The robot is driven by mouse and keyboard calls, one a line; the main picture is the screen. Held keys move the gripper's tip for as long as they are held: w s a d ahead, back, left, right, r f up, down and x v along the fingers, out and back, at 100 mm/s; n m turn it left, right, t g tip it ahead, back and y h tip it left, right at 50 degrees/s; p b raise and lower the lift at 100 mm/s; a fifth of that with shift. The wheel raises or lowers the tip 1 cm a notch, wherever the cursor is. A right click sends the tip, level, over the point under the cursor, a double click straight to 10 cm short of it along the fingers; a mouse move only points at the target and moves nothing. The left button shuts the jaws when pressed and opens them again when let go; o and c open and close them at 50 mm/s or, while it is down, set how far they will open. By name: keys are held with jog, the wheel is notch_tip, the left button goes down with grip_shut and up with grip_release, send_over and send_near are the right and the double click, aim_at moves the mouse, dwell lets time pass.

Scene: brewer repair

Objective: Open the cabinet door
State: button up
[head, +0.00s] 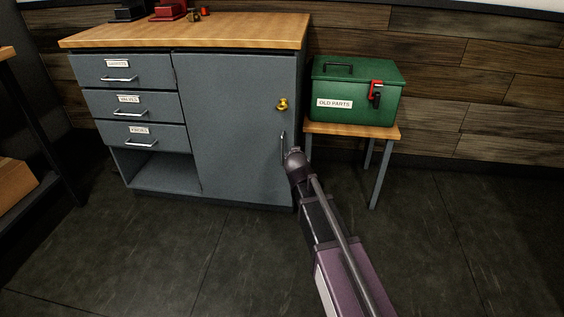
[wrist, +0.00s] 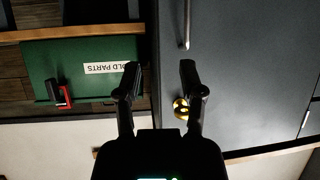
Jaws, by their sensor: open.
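The grey cabinet door (head: 235,125) is shut, on the right part of the cabinet. Its vertical silver handle (head: 283,147) is near the right edge, and a brass knob (head: 282,104) is above it. The wrist view is upside down. There my gripper (wrist: 159,78) is open and empty, its fingers apart over the cabinet's side edge. The handle (wrist: 186,24) is beyond the fingertips, in line with the right finger and not between the fingers. The knob (wrist: 181,110) is partly hidden by that finger. In the head view my arm's end is beside the handle's lower end; the fingers are hidden.
Three labelled drawers (head: 122,72) are shut left of the door, above an open shelf. A green OLD PARTS box (head: 345,88) with a red-black latch (head: 376,95) stands on a small table (head: 385,132) close to the cabinet's right. The floor (head: 200,245) in front is clear.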

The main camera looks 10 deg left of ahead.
aim_at(282, 151)
jog(key=shift+t+y, duration=0.6)
jog(key=a+f+b, duration=0.1)
jog(key=a, duration=0.1)
jog(key=w+a+f+b, duration=0.1)
jog(key=a+f+b, duration=0.1)
jog(key=shift+w, duration=0.2)
jog(key=shift+w+b, duration=0.1)
jog(key=shift+b, duration=0.2)
jog(key=b+x, duration=0.5)
jog(key=x, duration=0.8)
jog(key=shift+w+f, duration=0.2)
jog(key=shift+w, duration=0.05)
jog(key=shift+c, duration=0.2)
grip_shut()
